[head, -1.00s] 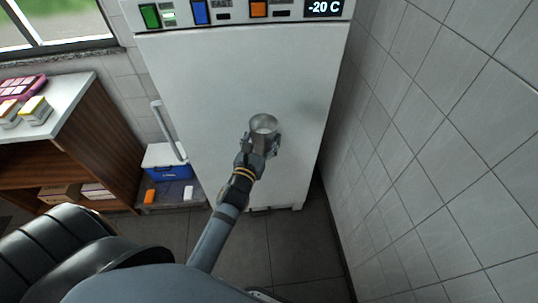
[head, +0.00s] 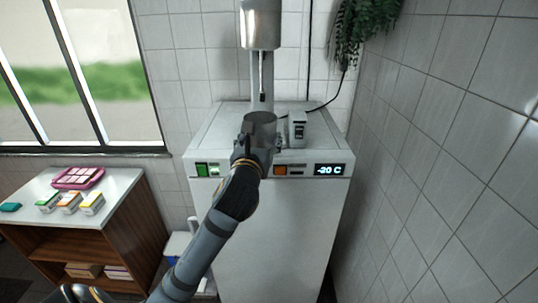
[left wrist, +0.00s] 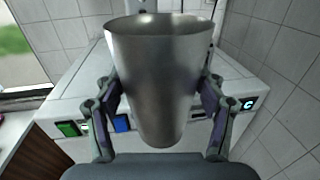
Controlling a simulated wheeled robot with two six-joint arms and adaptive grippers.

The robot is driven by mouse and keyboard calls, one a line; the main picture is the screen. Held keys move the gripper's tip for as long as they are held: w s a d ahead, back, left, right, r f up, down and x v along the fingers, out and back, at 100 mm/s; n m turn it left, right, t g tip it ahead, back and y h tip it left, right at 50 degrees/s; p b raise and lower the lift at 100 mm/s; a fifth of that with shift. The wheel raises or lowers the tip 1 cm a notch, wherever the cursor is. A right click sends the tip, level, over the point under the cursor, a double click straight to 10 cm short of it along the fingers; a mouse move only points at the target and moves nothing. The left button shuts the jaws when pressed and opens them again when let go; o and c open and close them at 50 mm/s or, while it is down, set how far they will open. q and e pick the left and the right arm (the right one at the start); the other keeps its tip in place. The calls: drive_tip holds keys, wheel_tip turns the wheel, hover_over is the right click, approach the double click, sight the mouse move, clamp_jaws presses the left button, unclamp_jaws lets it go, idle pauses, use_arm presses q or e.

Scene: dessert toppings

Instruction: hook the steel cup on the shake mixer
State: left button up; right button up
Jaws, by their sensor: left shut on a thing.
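The steel cup (head: 260,122) is upright in my left gripper (head: 256,150), in front of the freezer top. In the left wrist view the cup (left wrist: 160,85) fills the middle, with a finger pressed on each side. The shake mixer (head: 261,25) stands at the back on the white freezer. Its steel head hangs above the cup and its thin spindle (head: 263,75) points down behind and above the cup's rim. The cup is apart from the mixer. The mixer's base is partly hidden by the cup and my gripper. My right gripper is not seen.
The white freezer (head: 270,225) has buttons and a display on its front edge. A small grey box (head: 297,130) sits on its top, right of the cup. A tiled wall is close on the right. A side table (head: 115,190) with a pink tray (head: 78,178) and small boxes stands left.

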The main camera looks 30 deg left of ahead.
use_arm(q)
drive_tip(key=shift+s+r, duration=0.15)
drive_tip(key=shift+r, duration=0.5)
drive_tip(key=shift+w+a+f, duration=0.1)
drive_tip(key=shift+w+a, duration=0.15)
drive_tip(key=shift+w, duration=0.15)
drive_tip(key=x, duration=0.5)
drive_tip(key=a+f+x, duration=0.1)
drive_tip(key=x, duration=0.5)
drive_tip(key=s+a+x, duration=0.1)
drive_tip(key=x, duration=0.4)
drive_tip(key=shift+w+a+f, duration=0.2)
drive_tip(key=shift+w+a, duration=0.05)
drive_tip(key=shift+a, duration=0.1)
drive_tip(key=shift+s+r, duration=0.1)
drive_tip(key=shift+r, duration=0.1)
drive_tip(key=shift+r, duration=1.4)
drive_tip(key=shift+r, duration=0.1)
drive_tip(key=shift+r, duration=1.15)
